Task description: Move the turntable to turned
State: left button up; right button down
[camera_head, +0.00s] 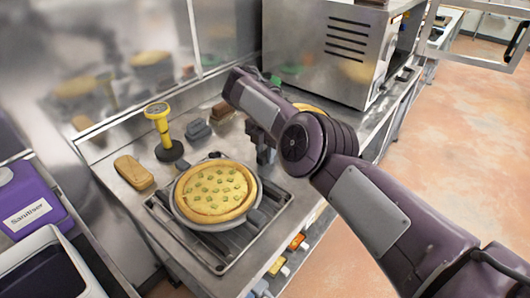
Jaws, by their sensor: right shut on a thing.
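The turntable (188,213) is a round grey disc on a dark ribbed base, with a pizza-like round (216,188) topped with green pieces lying on it. Dark knobs stand out around its rim, one at the front right (256,217). My right gripper (264,160) points down at the back right of the turntable's rim. It is shut on a part of the turntable there; the grasped part is mostly hidden by the fingers. My left gripper is not in view.
A yellow-topped tool with a black base (169,151), a tan block (134,173) and grey blocks (198,131) stand behind and left. A steel oven (330,50) stands at the back. A purple sanitiser container (32,205) is at the left. Bare counter is scarce.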

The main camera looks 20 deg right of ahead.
jog(key=shift+w+r, duration=0.1)
jog(key=shift+r, duration=0.05)
jog(key=c, duration=1.4)
grip_release()
jog(key=shift+o, duration=1.4)
jog(key=shift+w, duration=0.1)
jog(key=shift+r, duration=0.25)
notch_tip(320, 180, up, 7)
jog(key=p, duration=0.5)
jog(key=shift+r, duration=0.1)
